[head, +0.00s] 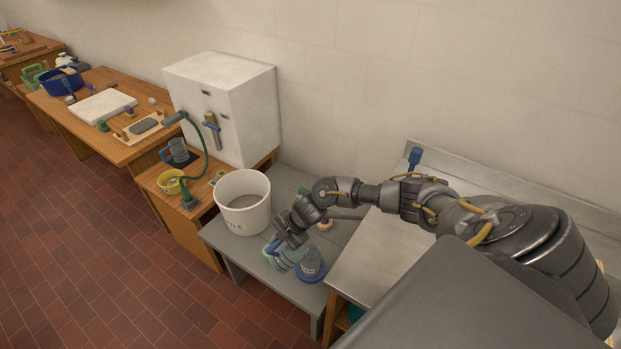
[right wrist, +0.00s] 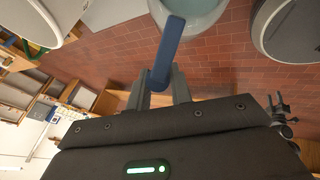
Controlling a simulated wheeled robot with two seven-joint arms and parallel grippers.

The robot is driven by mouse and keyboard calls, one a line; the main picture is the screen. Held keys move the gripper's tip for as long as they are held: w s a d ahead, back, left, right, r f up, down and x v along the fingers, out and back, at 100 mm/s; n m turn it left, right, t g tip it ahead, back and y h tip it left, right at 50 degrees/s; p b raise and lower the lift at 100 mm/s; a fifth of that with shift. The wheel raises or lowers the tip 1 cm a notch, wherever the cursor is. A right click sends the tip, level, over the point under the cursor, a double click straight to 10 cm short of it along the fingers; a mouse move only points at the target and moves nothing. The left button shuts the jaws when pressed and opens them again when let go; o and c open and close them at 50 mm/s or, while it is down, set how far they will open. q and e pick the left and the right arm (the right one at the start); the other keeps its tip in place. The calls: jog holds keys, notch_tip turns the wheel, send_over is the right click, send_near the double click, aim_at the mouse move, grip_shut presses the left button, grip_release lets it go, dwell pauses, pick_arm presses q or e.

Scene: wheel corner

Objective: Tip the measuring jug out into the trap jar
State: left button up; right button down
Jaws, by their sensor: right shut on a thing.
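The measuring jug (head: 284,257) is pale and see-through with a blue handle. My right gripper (head: 288,236) is shut on that handle, which shows between the fingers in the right wrist view (right wrist: 166,52). In the head view the jug looks tilted, above or beside the grey jar with a blue base (head: 311,264), which I take for the trap jar. A round grey rim shows at the right of the wrist view. The gripper partly hides the jug, and I cannot tell whether anything is flowing. My left gripper is not in view.
A white bucket (head: 243,203) stands just left of the jug on the low grey bench (head: 227,244). A white cabinet (head: 225,105) stands behind it. A metal worktop (head: 366,262) lies to the right.

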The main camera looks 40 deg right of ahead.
jog(key=shift+d+r, duration=0.1)
dwell(0.6)
jog(key=shift+s+d+r+y, duration=0.1)
jog(key=shift+d+r+y, duration=0.4)
jog(key=shift+y, duration=0.1)
jog(key=shift+r+b, duration=0.1)
jog(key=shift+b, duration=0.2)
jog(key=shift+d+t, duration=0.2)
jog(key=shift+t, duration=0.1)
dwell(1.1)
jog(key=shift+s+d+r+y+b, duration=0.25)
jog(key=shift+d+y+b, duration=0.15)
jog(key=shift+y, duration=0.1)
jog(key=shift+d+r+y, duration=0.2)
jog(key=shift+r+y, duration=0.1)
jog(key=shift+d, duration=0.1)
dwell(1.5)
